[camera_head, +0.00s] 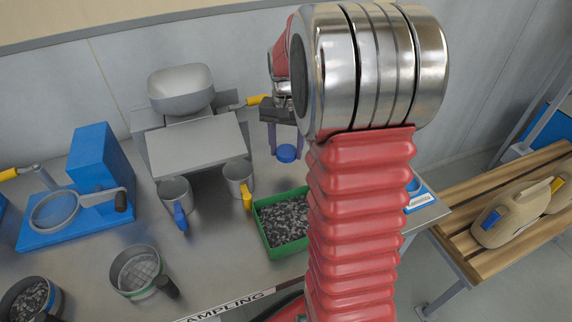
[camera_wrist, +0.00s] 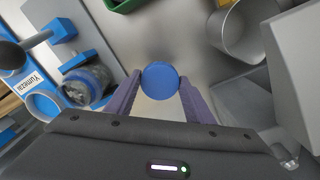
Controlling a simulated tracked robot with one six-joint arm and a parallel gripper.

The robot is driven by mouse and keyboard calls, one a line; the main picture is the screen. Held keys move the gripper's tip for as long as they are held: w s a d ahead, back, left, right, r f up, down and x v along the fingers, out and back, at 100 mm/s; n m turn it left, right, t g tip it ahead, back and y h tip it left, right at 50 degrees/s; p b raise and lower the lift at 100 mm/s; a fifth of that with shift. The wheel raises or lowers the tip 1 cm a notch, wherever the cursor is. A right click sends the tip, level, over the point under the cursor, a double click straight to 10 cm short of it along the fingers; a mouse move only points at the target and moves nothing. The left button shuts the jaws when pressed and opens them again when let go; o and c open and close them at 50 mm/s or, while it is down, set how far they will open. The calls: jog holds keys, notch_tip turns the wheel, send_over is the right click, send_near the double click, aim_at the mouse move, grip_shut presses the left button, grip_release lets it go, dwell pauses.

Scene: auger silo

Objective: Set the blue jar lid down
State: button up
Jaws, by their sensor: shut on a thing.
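The blue jar lid (camera_head: 287,152) is a small round blue disc at the back of the steel bench, seen below my gripper's purple fingers. In the wrist view the lid (camera_wrist: 160,80) sits between the tips of the two purple fingers, its round face toward the camera. My gripper (camera_wrist: 158,88) is shut on the lid; it also shows in the head view (camera_head: 286,146), pointing down. The lid is close to the bench top, but I cannot tell whether it touches. An open-looking clear jar (camera_wrist: 88,84) with grey contents stands left in the wrist view.
A green tray (camera_head: 259,227) of dark gravel lies in front of the lid. Metal cups (camera_head: 238,175) and a grey machine (camera_head: 200,145) stand to its left. A blue labelled thing (camera_wrist: 42,103) is beside the jar. Bare bench surrounds the lid. My arm hides part of the bench.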

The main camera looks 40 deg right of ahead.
aim_at(286, 171)
jog(key=shift+f, duration=1.2)
jog(key=shift+f, duration=1.85)
jog(key=shift+f, duration=0.3)
